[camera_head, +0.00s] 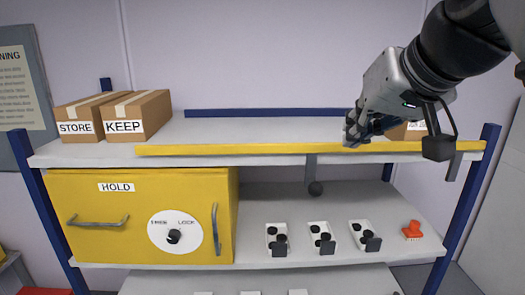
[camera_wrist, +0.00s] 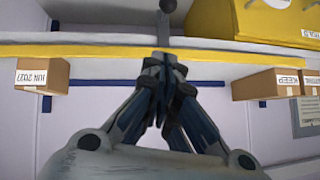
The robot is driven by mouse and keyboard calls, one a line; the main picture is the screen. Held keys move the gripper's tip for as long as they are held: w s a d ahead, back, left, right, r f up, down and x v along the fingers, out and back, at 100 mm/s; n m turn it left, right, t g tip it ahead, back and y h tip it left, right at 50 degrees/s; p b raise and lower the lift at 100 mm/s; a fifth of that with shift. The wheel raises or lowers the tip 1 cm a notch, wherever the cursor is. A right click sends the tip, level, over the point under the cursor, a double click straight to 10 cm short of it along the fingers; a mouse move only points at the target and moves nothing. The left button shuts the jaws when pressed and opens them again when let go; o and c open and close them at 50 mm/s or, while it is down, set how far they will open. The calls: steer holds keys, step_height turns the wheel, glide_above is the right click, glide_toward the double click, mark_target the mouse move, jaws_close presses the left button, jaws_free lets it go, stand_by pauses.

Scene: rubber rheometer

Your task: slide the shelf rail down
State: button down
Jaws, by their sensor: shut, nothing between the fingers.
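The shelf rail (camera_head: 250,149) is a long yellow bar along the front edge of the upper shelf. It also crosses the wrist view (camera_wrist: 80,51). A grey stem with a dark ball knob (camera_head: 315,188) hangs below the rail; the knob shows at the top of the wrist view (camera_wrist: 168,6). My gripper (camera_head: 352,138) is shut and empty, in front of or above the rail, right of the stem in the head view. In the wrist view its fingertips (camera_wrist: 163,62) overlap the rail's edge near the stem. I cannot tell whether they touch the rail.
STORE (camera_head: 75,118) and KEEP (camera_head: 140,115) boxes stand on the upper shelf (camera_head: 220,130). Another box (camera_head: 405,131) is partly behind my gripper.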

steer(key=shift+s, duration=0.1)
glide_above(322, 189)
step_height(322, 189, down, 10)
steer(key=shift+f+p, duration=0.3)
stand_by(0.5)
